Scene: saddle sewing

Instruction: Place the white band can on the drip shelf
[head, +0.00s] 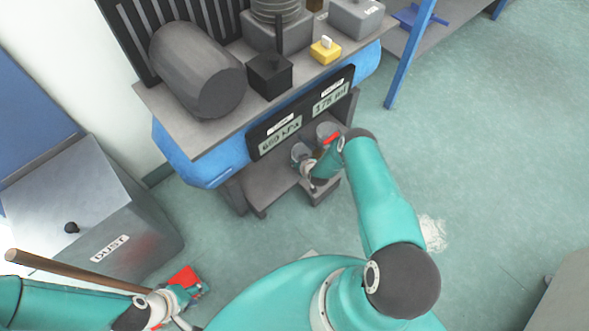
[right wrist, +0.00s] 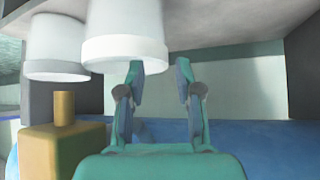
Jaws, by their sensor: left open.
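Two pale cans stand in the low bay under the machine; in the head view one is at the front (head: 300,152) and one behind it (head: 327,130). In the right wrist view they show as a large white cylinder (right wrist: 125,35) and a smaller one (right wrist: 55,48). I cannot tell which has the white band. My right gripper (right wrist: 162,68) is open and empty; its left finger overlaps the nearer can's rim, contact unclear. In the head view that gripper (head: 309,170) is beside the front can. The low shelf (head: 262,188) lies below. My left gripper (head: 185,292) is open, far from the cans.
A brass-coloured block (right wrist: 62,148) is close by in the wrist view. The machine's gauge panel (head: 300,112) overhangs the bay. A grey DUST bin (head: 130,220) stands left, and a brown pole (head: 75,270) crosses near my left gripper.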

